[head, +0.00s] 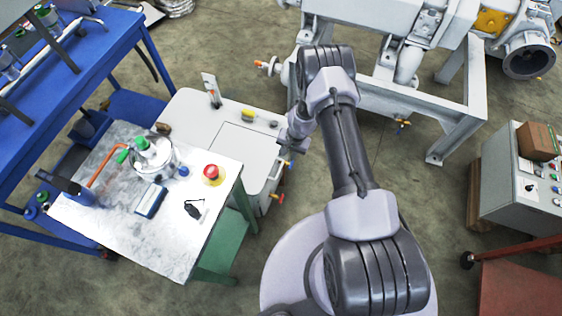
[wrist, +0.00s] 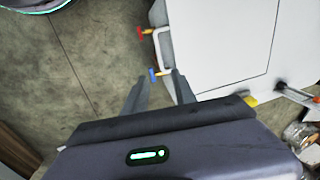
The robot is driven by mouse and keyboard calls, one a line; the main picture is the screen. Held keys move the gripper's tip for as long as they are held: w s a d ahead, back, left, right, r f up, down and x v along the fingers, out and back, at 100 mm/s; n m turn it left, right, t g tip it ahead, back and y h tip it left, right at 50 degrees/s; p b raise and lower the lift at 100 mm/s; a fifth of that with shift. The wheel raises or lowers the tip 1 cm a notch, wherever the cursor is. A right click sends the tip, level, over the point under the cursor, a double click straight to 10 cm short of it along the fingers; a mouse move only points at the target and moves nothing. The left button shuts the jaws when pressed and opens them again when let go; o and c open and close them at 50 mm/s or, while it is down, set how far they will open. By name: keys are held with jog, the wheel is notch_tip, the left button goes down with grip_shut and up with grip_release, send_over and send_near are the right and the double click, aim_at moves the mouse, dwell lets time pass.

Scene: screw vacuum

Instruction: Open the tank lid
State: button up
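The white tank (head: 180,112) stands behind the work table in the head view. Its flat lid (head: 235,150) lies flush in the top, outlined by a thin seam, and looks closed. The lid (wrist: 225,45) also fills the upper right of the wrist view. A pale bar-shaped handle (wrist: 159,46) sits at the tank's edge, with a red valve lever (wrist: 145,31) and a blue one (wrist: 154,73) by it. My gripper (wrist: 158,80) is open, its fingers apart and empty, pointing toward the handle and blue lever. Contact cannot be told. In the head view, my wrist partly hides the tank's right edge.
The table (head: 110,225) holds a red emergency button (head: 211,172), a glass vessel and small items. A yellow object (head: 248,114) lies on the tank top. Large grey machinery (head: 390,90) stands behind my arm. A control cabinet (head: 520,185) stands right. Floor between is clear.

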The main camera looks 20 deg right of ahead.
aim_at(281, 167)
jog(key=f+b, duration=0.1)
jog(key=f, duration=0.3)
jog(key=w+a+f+b, duration=0.1)
jog(key=f+b, duration=0.1)
jog(key=f, duration=0.2)
jog(key=a+f+b, duration=0.1)
jog(key=f+b, duration=0.1)
jog(key=f, duration=0.2)
jog(key=shift+w+f, duration=0.1)
jog(key=shift+w, duration=0.1)
grip_shut()
dwell(0.7)
